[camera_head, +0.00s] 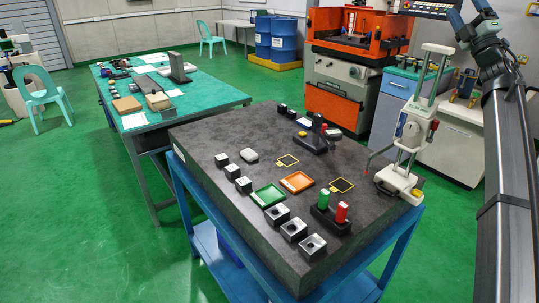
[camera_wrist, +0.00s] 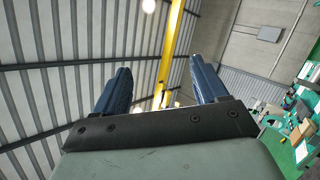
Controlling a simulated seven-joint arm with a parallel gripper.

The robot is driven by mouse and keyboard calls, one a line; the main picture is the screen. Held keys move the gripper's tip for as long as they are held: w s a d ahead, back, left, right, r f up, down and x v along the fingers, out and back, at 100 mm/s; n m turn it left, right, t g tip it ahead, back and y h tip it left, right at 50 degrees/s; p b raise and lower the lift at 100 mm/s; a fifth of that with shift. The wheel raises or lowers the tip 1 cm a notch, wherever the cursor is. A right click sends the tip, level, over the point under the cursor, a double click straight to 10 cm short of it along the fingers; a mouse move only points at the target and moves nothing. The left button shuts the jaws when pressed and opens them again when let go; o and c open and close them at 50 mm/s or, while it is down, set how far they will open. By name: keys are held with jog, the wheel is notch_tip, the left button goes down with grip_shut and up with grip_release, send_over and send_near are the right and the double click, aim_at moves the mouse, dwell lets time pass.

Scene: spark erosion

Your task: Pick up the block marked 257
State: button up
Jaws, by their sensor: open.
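Several small blocks stand on the dark stone-topped table, and any number on them is too small to read, so I cannot tell which is marked 257. Three larger grey blocks with a round hole, such as the middle one (camera_head: 293,230), stand in a row near the front edge. Three smaller pale-and-black blocks, such as the middle one (camera_head: 232,172), line the left side. My gripper (camera_head: 468,8) is raised at the upper right, far from the blocks. In the wrist view its blue fingers (camera_wrist: 160,68) are apart, empty and pointing at the ceiling.
A green tray (camera_head: 268,195) and an orange tray (camera_head: 297,182) lie mid-table. A stand with green and red cylinders (camera_head: 324,221) is beside the large blocks. A tall white gauge (camera_head: 411,135) stands at the right edge. A dark upright fixture (camera_head: 317,136) stands further back.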

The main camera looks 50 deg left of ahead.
jog(key=s+a+r, duration=0.7)
jog(key=a+r, duration=0.2)
jog(key=r, duration=0.3)
jog(key=s+a+f+m+t+h, duration=0.2)
jog(key=a+f+m+h, duration=0.55)
jog(key=a+f, duration=0.4)
jog(key=s+a+f+m+t+h, duration=0.1)
jog(key=a+f+m+t+h, duration=0.1)
jog(key=a+f+m+h, duration=0.7)
jog(key=n+g+h, duration=0.2)
jog(key=g+h, duration=0.7)
jog(key=g, duration=0.4)
send_over(232, 168)
notch_tip(232, 168, down, 29)
jog(key=shift+m+y, duration=0.25)
jog(key=f, duration=0.7)
jog(key=shift+w+d+f, duration=0.1)
jog(key=shift+w+f, duration=0.15)
jog(key=shift+s+f, duration=0.15)
jog(key=shift+f, duration=2.6)
